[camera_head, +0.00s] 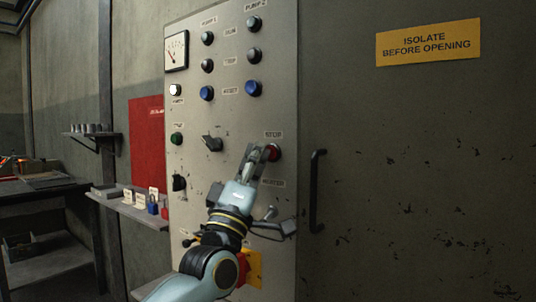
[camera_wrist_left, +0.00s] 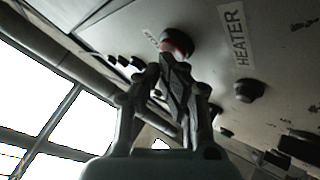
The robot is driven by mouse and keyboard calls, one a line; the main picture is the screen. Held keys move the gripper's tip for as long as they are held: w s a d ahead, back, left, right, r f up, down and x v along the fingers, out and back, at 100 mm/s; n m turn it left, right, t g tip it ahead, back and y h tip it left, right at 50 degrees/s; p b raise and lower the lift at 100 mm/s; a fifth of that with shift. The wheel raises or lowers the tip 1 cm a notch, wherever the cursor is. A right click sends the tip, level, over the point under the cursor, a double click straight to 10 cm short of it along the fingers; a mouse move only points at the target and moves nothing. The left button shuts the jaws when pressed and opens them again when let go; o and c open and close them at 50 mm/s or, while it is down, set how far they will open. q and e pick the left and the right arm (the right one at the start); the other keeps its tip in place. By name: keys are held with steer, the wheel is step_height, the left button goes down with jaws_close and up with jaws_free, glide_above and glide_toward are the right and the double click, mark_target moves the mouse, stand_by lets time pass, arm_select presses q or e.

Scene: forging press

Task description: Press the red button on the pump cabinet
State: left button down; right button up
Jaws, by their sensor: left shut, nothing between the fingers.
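The red button (camera_head: 276,153), under a label that appears to read STOP, sits on the right part of the grey cabinet panel (camera_head: 232,112). My left gripper (camera_head: 265,152) is shut and empty, with its fingertips at the button, partly covering its left side. In the left wrist view the closed fingertips (camera_wrist_left: 165,62) overlap the lower edge of the red button (camera_wrist_left: 177,43). I cannot tell whether they touch it. My right gripper is not in view.
A black knob (camera_wrist_left: 249,90) is beside the HEATER label. A rotary switch (camera_head: 211,143) and blue buttons (camera_head: 253,89) are on the panel. A black door handle (camera_head: 317,190) stands right of it. A shelf with padlocks (camera_head: 153,207) is at left.

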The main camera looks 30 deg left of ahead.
arm_select(q)
steer(key=shift+s, duration=0.2)
steer(key=shift+s+p, duration=0.35)
steer(key=shift+s, duration=0.3)
steer(key=s+p, duration=0.2)
steer(key=s, duration=0.3)
steer(key=shift+a, duration=0.2)
stand_by(0.6)
